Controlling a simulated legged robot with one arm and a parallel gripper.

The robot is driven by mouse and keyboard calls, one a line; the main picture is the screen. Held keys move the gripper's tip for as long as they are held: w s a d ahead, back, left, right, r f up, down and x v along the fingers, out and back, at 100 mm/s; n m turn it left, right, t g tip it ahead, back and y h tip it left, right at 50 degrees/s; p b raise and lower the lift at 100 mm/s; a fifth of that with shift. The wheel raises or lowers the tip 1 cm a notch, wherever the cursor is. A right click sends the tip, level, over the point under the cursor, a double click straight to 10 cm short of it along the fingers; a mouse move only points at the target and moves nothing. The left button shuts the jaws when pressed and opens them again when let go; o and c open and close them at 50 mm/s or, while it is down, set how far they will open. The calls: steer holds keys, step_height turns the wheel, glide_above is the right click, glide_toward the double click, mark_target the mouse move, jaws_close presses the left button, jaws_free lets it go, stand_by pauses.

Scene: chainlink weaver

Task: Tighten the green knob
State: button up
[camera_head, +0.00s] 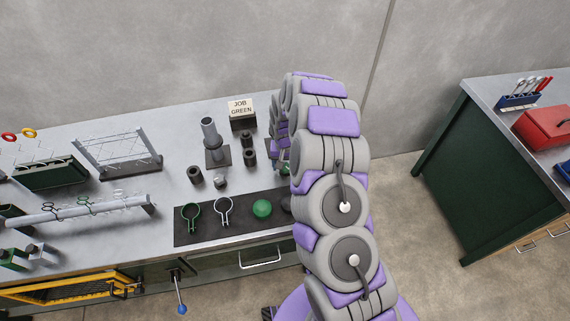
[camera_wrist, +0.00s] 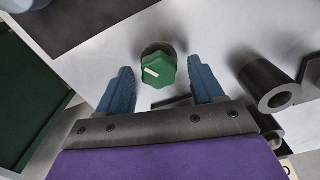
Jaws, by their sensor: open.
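The green knob (camera_wrist: 159,71) shows in the wrist view as a lobed green cap with a white mark, on a dark round base (camera_wrist: 158,48) at the bench top. My gripper (camera_wrist: 163,80) is open, with one blue finger on each side of the knob. I see a gap between each finger and the knob. In the head view my arm hides most of my gripper and the knob. A sign reading "JOB GREEN" (camera_head: 241,107) stands at the back of the bench.
Dark cylinders (camera_head: 249,157) and a post on a plate (camera_head: 212,140) stand left of my arm. A dark mat (camera_head: 180,229) holds two ring clamps and a green ball (camera_head: 262,208). Wire racks (camera_head: 118,153) fill the left. A second bench (camera_head: 480,100) is at right.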

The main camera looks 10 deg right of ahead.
step_height(320, 180, up, 17)
steer(key=p, duration=0.1)
steer(key=shift+r, duration=0.15)
stand_by(0.4)
stand_by(0.4)
steer(key=s+a+r+n+b, duration=0.1)
steer(key=s+r, duration=0.4)
steer(key=s, duration=0.5)
steer(key=s+a+r+n+b, duration=0.1)
steer(key=s+r+b, duration=0.1)
steer(key=s+r, duration=0.6)
steer(key=s+d+f+g+b, duration=0.1)
steer(key=s, duration=1.1)
steer(key=s+d+f, duration=0.1)
steer(key=s+f, duration=0.1)
steer(key=s, duration=1)
steer(key=shift+n+g+b, duration=0.3)
steer(key=shift+g+b, duration=0.1)
